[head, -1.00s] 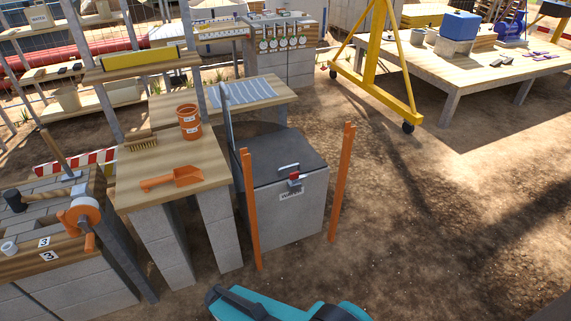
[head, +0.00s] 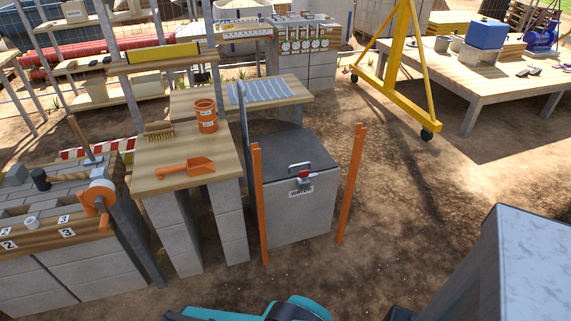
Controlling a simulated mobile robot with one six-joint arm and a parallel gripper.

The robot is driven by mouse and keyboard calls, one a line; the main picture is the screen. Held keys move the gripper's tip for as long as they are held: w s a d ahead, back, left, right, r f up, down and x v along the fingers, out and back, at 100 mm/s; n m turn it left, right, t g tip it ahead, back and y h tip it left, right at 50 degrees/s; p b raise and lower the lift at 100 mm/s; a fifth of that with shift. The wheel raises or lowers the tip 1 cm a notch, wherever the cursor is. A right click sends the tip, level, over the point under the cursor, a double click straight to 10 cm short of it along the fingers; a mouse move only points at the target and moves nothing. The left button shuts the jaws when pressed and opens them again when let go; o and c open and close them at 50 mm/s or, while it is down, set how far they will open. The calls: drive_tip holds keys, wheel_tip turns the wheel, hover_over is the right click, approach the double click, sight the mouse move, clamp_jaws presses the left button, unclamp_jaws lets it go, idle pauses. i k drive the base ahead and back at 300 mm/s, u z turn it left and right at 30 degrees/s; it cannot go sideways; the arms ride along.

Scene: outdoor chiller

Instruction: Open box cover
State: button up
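The grey box (head: 298,211) stands on the dirt near the middle of the head view. Its dark cover (head: 290,150) lies shut on top, with a light handle (head: 300,167) near the front edge. A small red and white latch (head: 304,176) sits at the front edge above a label reading "WATER" (head: 301,191). A tall grey panel or post stands along the box's left side. My gripper is not in view; only teal and dark parts of mine show at the bottom edge, apart from the box.
Orange posts (head: 260,205) and (head: 351,185) flank the box's front. Left of it, a wooden-topped block table (head: 222,178) holds an orange scoop (head: 186,168), a brush and an orange bucket (head: 206,116). A yellow frame (head: 385,75) stands behind right. Open dirt lies to the right.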

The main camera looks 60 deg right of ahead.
sight(284, 155)
drive_tip(key=u, duration=0.95)
drive_tip(key=k, duration=1.35)
drive_tip(key=z, duration=1.4)
drive_tip(key=i, duration=0.5)
drive_tip(key=u, duration=0.25)
